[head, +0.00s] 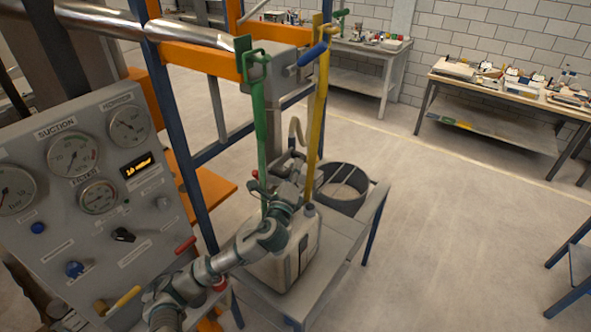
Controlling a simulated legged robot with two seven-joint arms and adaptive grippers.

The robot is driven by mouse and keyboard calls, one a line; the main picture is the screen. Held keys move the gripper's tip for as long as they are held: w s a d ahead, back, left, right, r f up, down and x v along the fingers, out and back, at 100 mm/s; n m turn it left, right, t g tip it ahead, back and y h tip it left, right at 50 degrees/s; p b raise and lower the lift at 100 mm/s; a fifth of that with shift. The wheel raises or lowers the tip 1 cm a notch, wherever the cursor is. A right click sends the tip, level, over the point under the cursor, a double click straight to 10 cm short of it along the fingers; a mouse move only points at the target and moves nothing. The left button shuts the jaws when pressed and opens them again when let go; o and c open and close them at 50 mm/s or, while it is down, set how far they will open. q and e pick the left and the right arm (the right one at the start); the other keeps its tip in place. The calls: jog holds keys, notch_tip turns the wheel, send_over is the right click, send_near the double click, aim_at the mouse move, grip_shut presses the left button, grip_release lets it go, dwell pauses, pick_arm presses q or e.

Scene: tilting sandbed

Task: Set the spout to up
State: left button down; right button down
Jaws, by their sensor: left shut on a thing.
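The spout appears to be the thin beige curved tube (297,129) behind the white jerrycan (290,258), its bend at the top. My right gripper is not in view.
A round dark bin (342,200) sits on the grey stand (340,262). The gauge panel (75,215) is at left. Open floor (460,240) lies right.

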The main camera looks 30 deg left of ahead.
pick_arm(q)
jog(key=shift+a+r, duration=0.2)
jog(key=shift+r, duration=0.4)
jog(key=c, duration=1)
grip_release()
jog(key=shift+f, duration=0.1)
jog(key=shift+a+f, duration=0.2)
jog(key=v, duration=1.2)
jog(key=shift+f, duration=0.15)
jog(key=shift+f, duration=0.1)
